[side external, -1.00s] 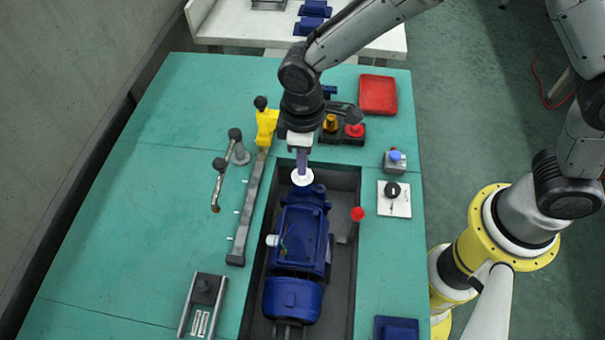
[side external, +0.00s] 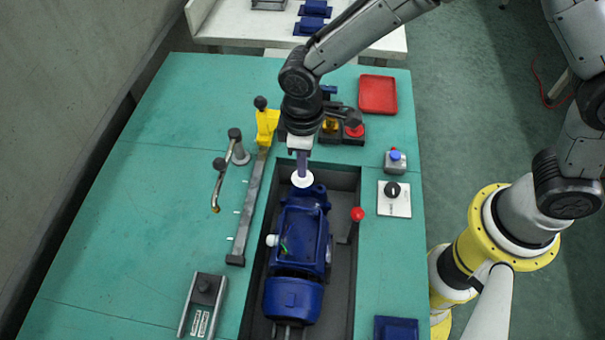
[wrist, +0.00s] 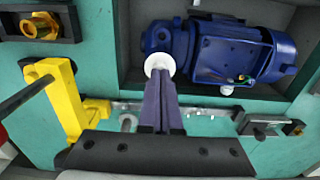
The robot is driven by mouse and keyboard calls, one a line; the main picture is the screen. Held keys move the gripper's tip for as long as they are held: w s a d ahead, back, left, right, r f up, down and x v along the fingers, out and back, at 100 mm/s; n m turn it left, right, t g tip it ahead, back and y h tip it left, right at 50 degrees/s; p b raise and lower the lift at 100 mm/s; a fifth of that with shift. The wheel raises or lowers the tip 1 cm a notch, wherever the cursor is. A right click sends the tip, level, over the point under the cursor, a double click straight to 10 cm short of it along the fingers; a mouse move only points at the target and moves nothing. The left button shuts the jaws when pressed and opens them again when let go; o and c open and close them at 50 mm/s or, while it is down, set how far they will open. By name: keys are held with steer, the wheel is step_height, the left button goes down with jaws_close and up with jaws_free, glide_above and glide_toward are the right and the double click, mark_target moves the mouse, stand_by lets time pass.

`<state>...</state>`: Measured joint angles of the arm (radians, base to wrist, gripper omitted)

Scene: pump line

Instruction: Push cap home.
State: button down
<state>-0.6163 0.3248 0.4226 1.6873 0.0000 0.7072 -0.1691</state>
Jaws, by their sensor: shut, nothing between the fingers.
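A blue pump (side external: 298,245) lies in the dark recess of the green bench; it also shows in the wrist view (wrist: 225,50). A round white cap (side external: 302,179) is at the pump's far end, and in the wrist view the cap (wrist: 160,61) is at the pump's left end. My gripper (side external: 302,168) is shut and holds nothing. Its fingertips (wrist: 160,80) are at the cap, partly covering it; I cannot tell whether they touch. How deep the cap sits is not visible. A smaller white knob (side external: 271,240) is on the pump's side.
A grey bar (side external: 246,215) and a yellow bracket (side external: 266,126) stand left of the recess. A red ball-topped lever (side external: 358,214) is to its right. A red tray (side external: 378,95) and a switch plate (side external: 394,199) lie farther right. The bench's left side is mostly clear.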

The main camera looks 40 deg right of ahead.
step_height(320, 180, up, 7)
stand_by(0.8)
steer(key=s+d+r+m+t+y, duration=0.15)
steer(key=d+r+m+t, duration=0.25)
steer(key=d+r, duration=1.2)
steer(key=s+d+r+m+t+h, duration=0.1)
steer(key=s+d+r+m+t, duration=0.15)
steer(key=s+d, duration=0.5)
steer(key=s+f+m, duration=0.2)
steer(key=s+f, duration=0.3)
steer(key=s, duration=0.3)
steer(key=shift+s+d+f+g, duration=0.2)
steer(key=shift+s+d+g, duration=0.1)
steer(key=shift+g, duration=0.15)
steer(key=shift+h, duration=0.25)
